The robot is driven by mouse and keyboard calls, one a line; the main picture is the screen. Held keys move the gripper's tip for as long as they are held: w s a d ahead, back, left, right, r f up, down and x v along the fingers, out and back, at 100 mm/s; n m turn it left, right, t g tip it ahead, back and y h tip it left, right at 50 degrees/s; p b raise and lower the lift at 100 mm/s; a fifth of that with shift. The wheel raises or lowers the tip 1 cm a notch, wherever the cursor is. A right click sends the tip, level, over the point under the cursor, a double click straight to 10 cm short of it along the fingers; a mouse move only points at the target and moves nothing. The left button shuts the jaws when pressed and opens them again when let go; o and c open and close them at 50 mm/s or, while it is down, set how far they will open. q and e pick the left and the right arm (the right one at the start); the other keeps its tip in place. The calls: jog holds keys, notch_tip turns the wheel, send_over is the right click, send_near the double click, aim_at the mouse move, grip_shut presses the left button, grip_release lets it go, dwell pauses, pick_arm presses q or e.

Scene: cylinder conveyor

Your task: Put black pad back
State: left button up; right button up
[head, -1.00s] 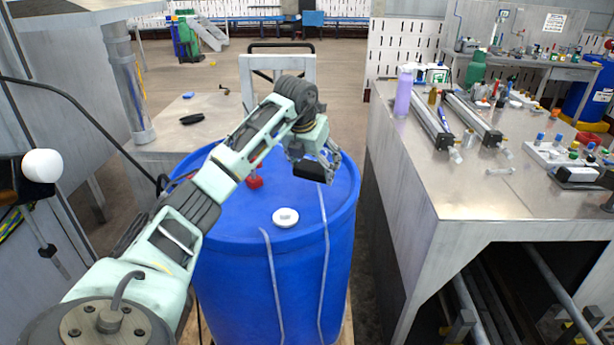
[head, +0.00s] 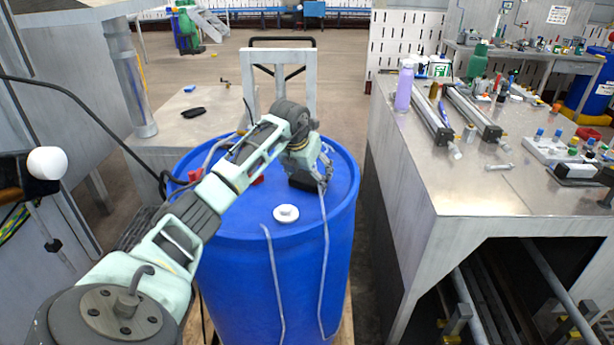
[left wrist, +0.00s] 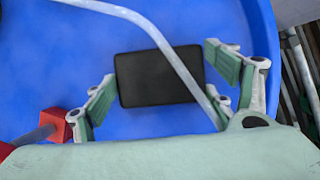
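The black pad (head: 302,182) is over the far right part of the blue barrel's lid (head: 333,187) in the head view. In the left wrist view the pad (left wrist: 157,78) is a dark rectangle, with a grey strap or tube crossing in front of it. I cannot tell whether the pad touches the lid. My right gripper is not in view.
A white cap (head: 286,213) is on the lid. A red fitting (head: 196,174) is by its left rim. A metal table (head: 180,135) with a small black object stands at left. The workbench (head: 430,200) at right holds a purple bottle (head: 404,88) and metal cylinders.

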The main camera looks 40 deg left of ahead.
pick_arm(q)
jog(key=o, duration=0.4)
jog(key=shift+c, duration=0.2)
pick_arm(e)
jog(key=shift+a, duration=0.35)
pick_arm(q)
jog(key=shift+r, duration=0.5)
jog(key=b+v, duration=0.2)
jog(key=v, duration=0.9)
jog(key=shift+s+r, duration=0.15)
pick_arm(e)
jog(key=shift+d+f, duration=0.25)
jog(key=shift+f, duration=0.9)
